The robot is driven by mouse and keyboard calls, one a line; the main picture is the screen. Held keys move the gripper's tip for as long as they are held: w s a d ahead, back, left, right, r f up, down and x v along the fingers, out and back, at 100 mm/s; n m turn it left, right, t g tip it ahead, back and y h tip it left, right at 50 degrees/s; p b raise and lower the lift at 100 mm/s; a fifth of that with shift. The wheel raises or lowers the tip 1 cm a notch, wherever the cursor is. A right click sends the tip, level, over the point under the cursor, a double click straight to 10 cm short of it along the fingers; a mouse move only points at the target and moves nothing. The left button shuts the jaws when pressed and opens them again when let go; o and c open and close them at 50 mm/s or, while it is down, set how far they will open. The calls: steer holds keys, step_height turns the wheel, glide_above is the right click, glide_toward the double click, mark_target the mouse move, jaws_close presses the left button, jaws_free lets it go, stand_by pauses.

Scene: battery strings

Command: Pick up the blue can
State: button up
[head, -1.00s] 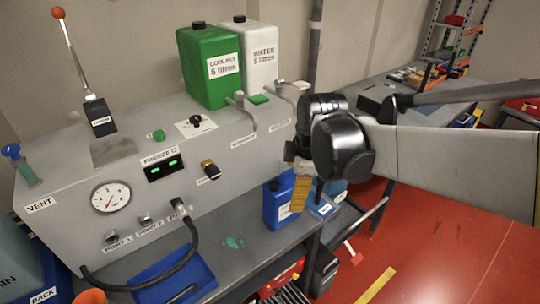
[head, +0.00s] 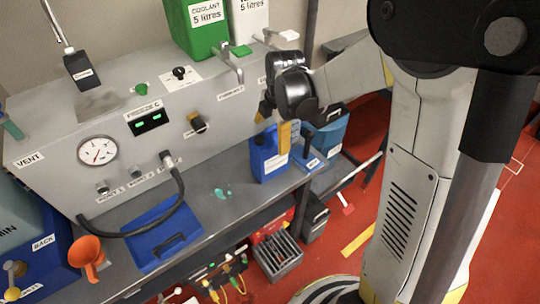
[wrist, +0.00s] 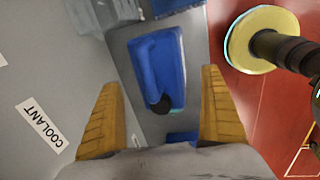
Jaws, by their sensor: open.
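The blue can (head: 264,160) stands upright on the grey bench shelf, in front of the grey machine. In the wrist view the blue can (wrist: 163,58) is seen from above, with its dark round cap (wrist: 160,104) towards the bottom of the picture. My gripper (head: 273,122) is open and empty, above the can. One yellow finger overlaps the can's upper right edge in the head view. In the wrist view the can lies between the two spread fingers of my gripper (wrist: 160,82), with gaps on both sides; I cannot tell the height between them.
Blue containers (head: 312,158) stand close right of the can. The grey machine (head: 220,125) with its taps rises behind it. A green coolant can (head: 197,28) stands on top of it. A blue tray (head: 160,235) and an orange funnel (head: 88,256) are at the left.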

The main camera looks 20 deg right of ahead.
mark_target(271, 138)
steer(key=f, duration=0.3)
steer(key=shift+w+f+b, duration=0.1)
steer(key=shift+w+b, duration=0.2)
steer(key=shift+w, duration=0.05)
steer(key=shift+s, duration=0.1)
steer(key=shift+c, duration=0.7)
steer(key=c, duration=1.4)
steer(key=shift+r, duration=0.2)
